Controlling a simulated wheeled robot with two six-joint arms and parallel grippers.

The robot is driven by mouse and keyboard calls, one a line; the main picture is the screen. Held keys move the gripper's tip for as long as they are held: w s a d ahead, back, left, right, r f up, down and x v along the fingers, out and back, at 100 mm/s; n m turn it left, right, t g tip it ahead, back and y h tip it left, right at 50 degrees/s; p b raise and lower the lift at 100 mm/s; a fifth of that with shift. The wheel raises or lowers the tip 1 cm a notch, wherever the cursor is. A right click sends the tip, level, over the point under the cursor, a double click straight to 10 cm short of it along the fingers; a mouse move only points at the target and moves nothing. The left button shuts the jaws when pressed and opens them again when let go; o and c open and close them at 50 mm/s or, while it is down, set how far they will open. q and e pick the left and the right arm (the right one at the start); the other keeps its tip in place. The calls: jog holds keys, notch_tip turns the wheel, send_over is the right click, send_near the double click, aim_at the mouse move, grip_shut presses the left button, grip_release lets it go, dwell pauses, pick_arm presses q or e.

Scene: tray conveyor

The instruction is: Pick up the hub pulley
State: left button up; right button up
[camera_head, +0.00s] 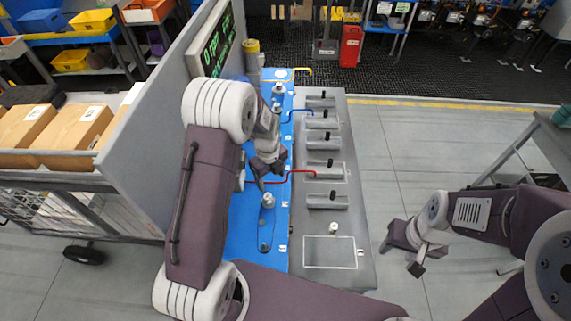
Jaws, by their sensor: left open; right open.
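I cannot tell for certain which part is the hub pulley. A small pale round part (333,227) stands on the grey panel, at the top edge of a white outlined rectangle (330,252). A silvery knob-like part (267,200) stands on the blue panel (245,225) in a dark slot. My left gripper (268,174) is open and empty above the blue panel, just above the silvery part in the picture. My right gripper (402,254) is open and empty over the floor, right of the grey panel.
The grey panel (365,235) carries several grey holders with black blocks, such as one (327,199). Red and blue bent rods cross between the panels. A grey wall with a green-lit display (216,45) stands left. Cardboard boxes (75,128) lie behind it.

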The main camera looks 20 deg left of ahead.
aim_at(267, 197)
pick_arm(q)
jog(key=s+r+p, duration=0.1)
jog(key=s+p, duration=0.1)
jog(key=shift+s+a+r+g, duration=0.2)
jog(key=shift+s+r+g, duration=0.1)
jog(key=shift+s+r, duration=0.1)
jog(key=shift+s, duration=0.3)
jog(key=shift+f, duration=0.2)
jog(key=f, duration=0.2)
jog(key=w+f+p, duration=0.1)
jog(key=f, duration=0.1)
jog(key=shift+p, duration=0.3)
jog(key=shift+s+f+p, duration=0.55)
jog(key=shift+f+p, duration=0.2)
jog(key=shift+p, duration=0.1)
notch_tip(267, 197, down, 3)
jog(key=shift+r+p, duration=0.1)
jog(key=shift+p, duration=0.25)
jog(key=shift+w+f, duration=0.25)
jog(key=shift+f, duration=0.2)
jog(key=shift+s+r, duration=0.15)
jog(key=shift+s, duration=0.05)
grip_shut()
pick_arm(e)
notch_tip(267, 197, up, 8)
jog(key=s, duration=0.1)
jog(key=shift+s, duration=0.15)
pick_arm(q)
jog(key=shift+w, duration=0.1)
